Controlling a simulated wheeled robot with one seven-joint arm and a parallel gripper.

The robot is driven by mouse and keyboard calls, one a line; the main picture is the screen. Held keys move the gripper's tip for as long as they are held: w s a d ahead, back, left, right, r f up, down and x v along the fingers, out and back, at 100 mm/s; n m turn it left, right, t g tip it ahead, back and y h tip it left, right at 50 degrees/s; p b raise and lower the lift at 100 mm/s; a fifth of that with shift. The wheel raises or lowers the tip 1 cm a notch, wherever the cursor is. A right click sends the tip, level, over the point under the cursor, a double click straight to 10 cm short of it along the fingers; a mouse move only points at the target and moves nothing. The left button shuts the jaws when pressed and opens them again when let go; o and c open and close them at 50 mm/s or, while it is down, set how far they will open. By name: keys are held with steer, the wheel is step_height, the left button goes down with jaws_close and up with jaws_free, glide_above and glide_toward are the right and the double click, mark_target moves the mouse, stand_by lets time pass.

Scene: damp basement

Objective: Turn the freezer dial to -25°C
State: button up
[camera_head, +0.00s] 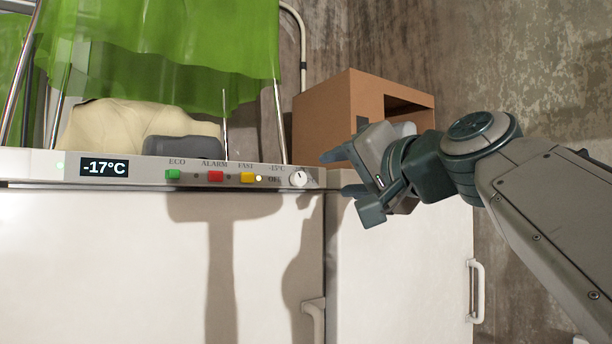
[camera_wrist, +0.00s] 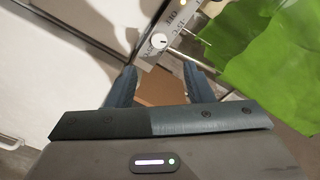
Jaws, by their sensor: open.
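The freezer (camera_head: 130,250) is white, with a control strip along its top front edge. Its display (camera_head: 104,168) reads -17°C. The dial (camera_head: 298,178) is a small white round knob at the right end of the strip, with a dark pointer mark. The dial also shows in the wrist view (camera_wrist: 158,41), just beyond the fingertips. My gripper (camera_head: 348,172) is open and empty, to the right of the dial and apart from it. In the wrist view its two fingers (camera_wrist: 160,76) stand either side of an empty gap. Part of the dial's printed scale is too small to read.
Green (camera_head: 173,174), red (camera_head: 215,176) and yellow (camera_head: 247,177) buttons sit left of the dial. A cardboard box (camera_head: 318,112) stands behind my gripper. A green sheet (camera_head: 170,50) hangs on a metal frame above the freezer. A white cabinet (camera_head: 400,270) adjoins at right.

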mark_target(301, 179)
steer(key=p+x, duration=0.3)
steer(key=x, duration=0.8)
steer(key=shift+w+a, duration=0.15)
steer(key=shift+w, duration=0.15)
steer(key=c, duration=1)
